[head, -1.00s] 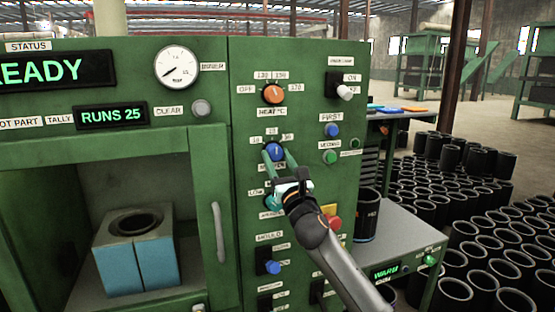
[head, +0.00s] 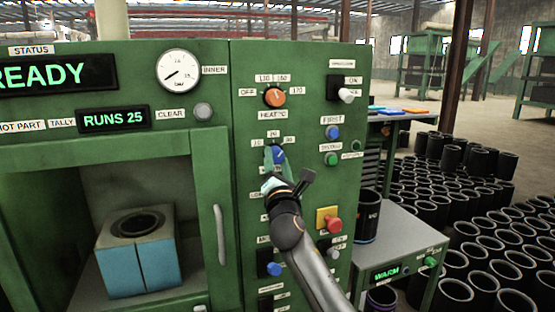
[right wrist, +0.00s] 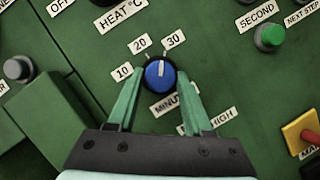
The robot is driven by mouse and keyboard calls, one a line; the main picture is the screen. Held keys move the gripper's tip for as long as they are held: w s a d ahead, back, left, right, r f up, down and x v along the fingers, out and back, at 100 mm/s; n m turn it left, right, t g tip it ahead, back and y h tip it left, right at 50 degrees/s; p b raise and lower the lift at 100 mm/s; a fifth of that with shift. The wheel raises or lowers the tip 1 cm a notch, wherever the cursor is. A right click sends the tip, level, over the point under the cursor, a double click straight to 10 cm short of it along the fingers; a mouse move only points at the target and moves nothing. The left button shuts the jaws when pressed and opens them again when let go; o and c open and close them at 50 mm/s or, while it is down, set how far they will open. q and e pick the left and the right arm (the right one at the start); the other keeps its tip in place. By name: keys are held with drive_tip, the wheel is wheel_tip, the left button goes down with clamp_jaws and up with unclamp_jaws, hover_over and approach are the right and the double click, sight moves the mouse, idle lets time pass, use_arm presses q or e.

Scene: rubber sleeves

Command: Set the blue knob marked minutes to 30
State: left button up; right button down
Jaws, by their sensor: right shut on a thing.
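The blue minutes knob (head: 279,155) is on the green panel below the orange heat knob. In the right wrist view the blue knob (right wrist: 160,76) shows a white pointer line. The line points between the 20 label (right wrist: 140,43) and the 30 label (right wrist: 174,40), nearer to 30. The 10 label (right wrist: 122,71) is at its left. My right gripper (right wrist: 160,82) is shut on the knob, with one green finger on each side. In the head view my right gripper (head: 275,157) partly hides the knob and the labels below it. My left gripper is not in view.
The orange heat knob (head: 274,96) is just above. A blue FIRST button (head: 332,132), a green button (head: 331,159) and a red stop button (head: 334,225) are to the right. A door handle (head: 219,233) stands out at the left. Black sleeves (head: 480,205) crowd the floor.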

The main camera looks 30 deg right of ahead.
drive_tip(key=shift+m+g+h, duration=0.4)
drive_tip(key=shift+m, duration=0.7)
drive_tip(key=shift+c, duration=1.6)
unclamp_jaws()
drive_tip(key=b+v, duration=0.1)
drive_tip(key=v, duration=1.1)
drive_tip(key=shift+s+a, duration=0.15)
drive_tip(key=shift+s, duration=0.1)
